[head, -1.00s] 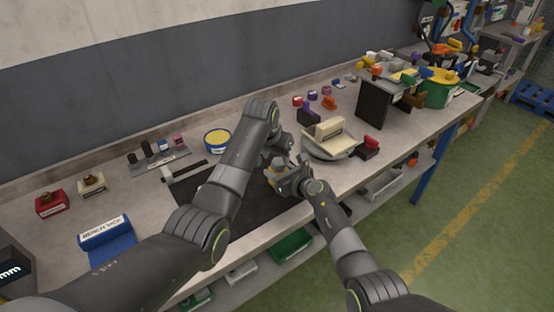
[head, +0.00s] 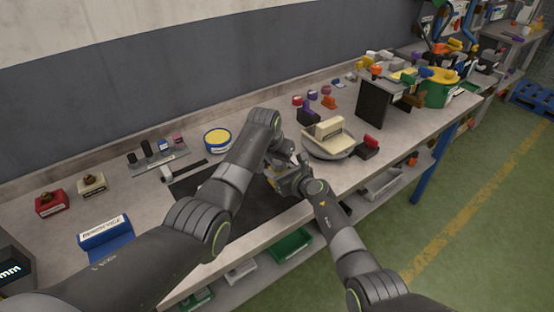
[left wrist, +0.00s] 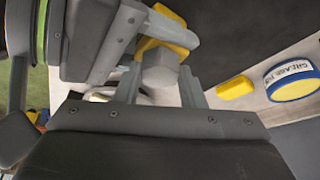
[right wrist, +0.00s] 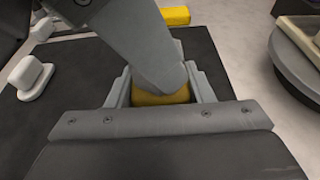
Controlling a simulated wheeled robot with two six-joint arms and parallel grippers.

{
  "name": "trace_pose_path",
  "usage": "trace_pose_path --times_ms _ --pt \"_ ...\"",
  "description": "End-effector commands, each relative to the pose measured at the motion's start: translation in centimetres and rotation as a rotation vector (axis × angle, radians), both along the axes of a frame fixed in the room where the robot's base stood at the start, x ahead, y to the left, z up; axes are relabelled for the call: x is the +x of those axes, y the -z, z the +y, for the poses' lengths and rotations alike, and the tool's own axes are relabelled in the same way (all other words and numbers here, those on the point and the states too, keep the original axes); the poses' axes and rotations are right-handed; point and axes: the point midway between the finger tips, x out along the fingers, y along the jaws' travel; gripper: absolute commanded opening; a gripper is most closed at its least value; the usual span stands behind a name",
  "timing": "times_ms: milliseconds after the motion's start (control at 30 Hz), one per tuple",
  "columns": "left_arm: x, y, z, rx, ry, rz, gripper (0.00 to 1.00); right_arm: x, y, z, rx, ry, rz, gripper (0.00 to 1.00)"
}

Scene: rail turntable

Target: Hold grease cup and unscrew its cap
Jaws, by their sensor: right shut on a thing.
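The grease cup has a yellow body (right wrist: 160,97) and a grey faceted cap (left wrist: 160,70). My right gripper (right wrist: 160,92) is shut on the yellow body and holds it over the dark mat (right wrist: 75,85). My left gripper (left wrist: 160,90) is open, with one finger on each side of the grey cap; small gaps show beside it. In the head view the two grippers meet above the mat, my left gripper (head: 278,157) above and my right gripper (head: 285,178) below. They hide most of the cup there.
A blue-rimmed grease tub (head: 217,139) stands behind the mat. A yellow block (left wrist: 235,88) lies near it. A round grey stand (head: 328,146) with a cream block is close on the right. A blue bench vice box (head: 106,238) sits at the left front.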

Motion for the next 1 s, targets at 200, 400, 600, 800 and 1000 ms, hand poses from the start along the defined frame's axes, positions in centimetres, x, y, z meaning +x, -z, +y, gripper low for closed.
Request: trace_pose_path --times_ms 200,400,600,800,1000 --pt "0.02 0.0 0.06 0.001 0.0 0.0 0.14 -0.01 0.02 -0.02 0.0 0.0 0.0 0.21" --pt "-0.03 -0.01 -0.11 0.002 -0.061 -0.001 0.12 -0.01 0.02 -0.02 0.0 0.0 0.0 0.21" --pt "-0.02 -0.06 -0.3 0.002 -0.258 -0.002 0.12 0.0 0.02 0.0 -0.002 -0.001 -0.001 0.22" --pt "-0.1 -0.03 -0.57 0.005 -0.44 -0.001 0.01 -0.05 -0.03 0.2 -0.008 -0.003 -0.006 0.35" --pt "-0.23 0.12 -0.79 0.0 -0.522 0.003 0.0 -0.05 -0.12 0.34 -0.002 -0.004 -0.004 0.21"
